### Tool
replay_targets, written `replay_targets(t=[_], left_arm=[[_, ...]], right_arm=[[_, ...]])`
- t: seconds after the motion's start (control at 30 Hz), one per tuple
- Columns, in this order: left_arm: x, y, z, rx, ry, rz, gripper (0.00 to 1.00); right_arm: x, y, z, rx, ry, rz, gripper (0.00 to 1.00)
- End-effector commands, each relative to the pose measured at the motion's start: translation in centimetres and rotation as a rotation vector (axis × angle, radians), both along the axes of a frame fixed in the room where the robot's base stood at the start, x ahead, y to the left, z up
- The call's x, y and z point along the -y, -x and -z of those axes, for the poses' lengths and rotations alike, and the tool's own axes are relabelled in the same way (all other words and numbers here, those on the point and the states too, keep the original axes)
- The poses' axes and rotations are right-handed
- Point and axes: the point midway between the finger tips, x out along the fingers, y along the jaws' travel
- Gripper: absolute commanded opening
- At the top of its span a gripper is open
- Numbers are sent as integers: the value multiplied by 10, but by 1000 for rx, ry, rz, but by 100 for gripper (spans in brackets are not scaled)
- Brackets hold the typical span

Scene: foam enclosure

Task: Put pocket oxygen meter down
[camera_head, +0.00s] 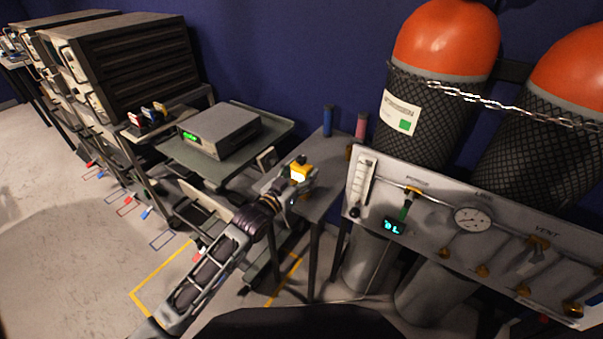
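The pocket oxygen meter (299,173) is a small yellow box with a dark top and a bright pale face, near the middle of the head view. My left gripper (301,180) has its fingers around the meter and appears shut on it. The meter is over or at a narrow grey table (318,205); I cannot tell whether it touches the top. The gripper hides the lower part of the meter. My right gripper is not in view.
A blue cylinder (328,121) and a pink cylinder (361,126) stand at the table's back. A grey gauge panel (440,225) and orange-topped tanks (447,40) are at right. A cart with a grey instrument (220,130) stands at left.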

Motion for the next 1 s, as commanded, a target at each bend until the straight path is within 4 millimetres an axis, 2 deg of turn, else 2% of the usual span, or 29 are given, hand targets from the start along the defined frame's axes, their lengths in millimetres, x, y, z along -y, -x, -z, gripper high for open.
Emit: replay_targets(t=[0.07, 0.57, 0.77, 1.0], left_arm=[[0, 0, 0, 0, 0, 0, 76], [-1, 2, -3, 0, 0, 0, 76], [-9, 11, -2, 0, 0, -1, 76], [-22, 30, -2, 0, -1, 0, 76]], right_arm=[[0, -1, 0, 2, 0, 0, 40], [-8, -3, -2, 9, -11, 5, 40], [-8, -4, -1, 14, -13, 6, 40], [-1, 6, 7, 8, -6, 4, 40]])
